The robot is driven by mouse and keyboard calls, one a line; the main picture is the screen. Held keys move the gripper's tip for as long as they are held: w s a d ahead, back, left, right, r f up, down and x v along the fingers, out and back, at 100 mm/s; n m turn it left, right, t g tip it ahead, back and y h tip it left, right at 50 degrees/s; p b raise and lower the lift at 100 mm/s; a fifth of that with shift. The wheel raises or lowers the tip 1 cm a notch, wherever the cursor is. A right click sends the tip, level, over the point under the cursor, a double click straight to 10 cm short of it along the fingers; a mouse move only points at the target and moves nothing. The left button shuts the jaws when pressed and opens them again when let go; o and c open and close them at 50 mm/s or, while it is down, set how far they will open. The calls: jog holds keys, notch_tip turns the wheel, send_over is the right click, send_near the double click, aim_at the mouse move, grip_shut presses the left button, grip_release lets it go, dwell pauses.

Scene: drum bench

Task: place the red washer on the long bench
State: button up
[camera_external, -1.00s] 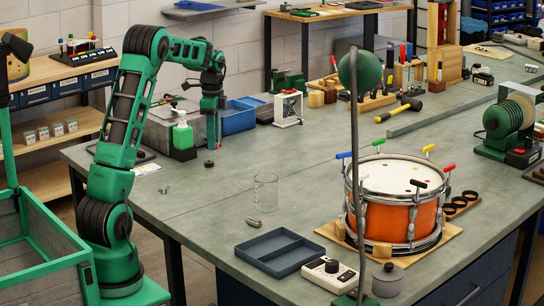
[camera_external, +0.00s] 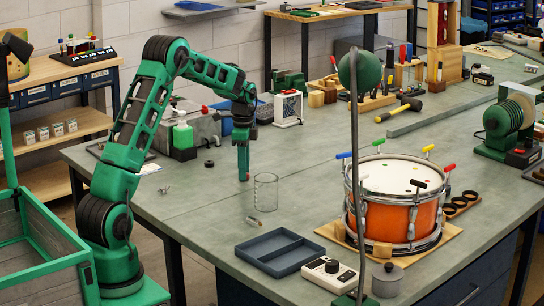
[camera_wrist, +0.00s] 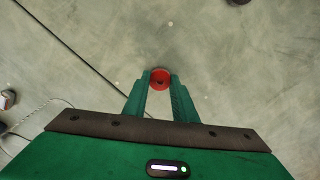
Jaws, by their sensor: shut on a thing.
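My gripper (camera_external: 243,178) points straight down over the middle of the long bench (camera_external: 215,210), just left of a clear glass. It is shut on the red washer (camera_wrist: 160,77), which shows between the fingertips in the wrist view. In the external view the washer is only a small reddish patch at the fingertips. The fingertips are low over the bench top; I cannot tell whether the washer touches it.
The clear glass (camera_external: 265,192) stands close on the right, with a small metal piece (camera_external: 253,221) in front. A black ring (camera_external: 209,163) lies to the left. A divided tray (camera_external: 280,252) and an orange drum (camera_external: 398,215) stand towards the front right.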

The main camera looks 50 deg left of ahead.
jog(key=shift+f, duration=0.2)
jog(key=o, duration=1)
jog(key=shift+r, duration=0.1)
notch_tip(320, 180, up, 12)
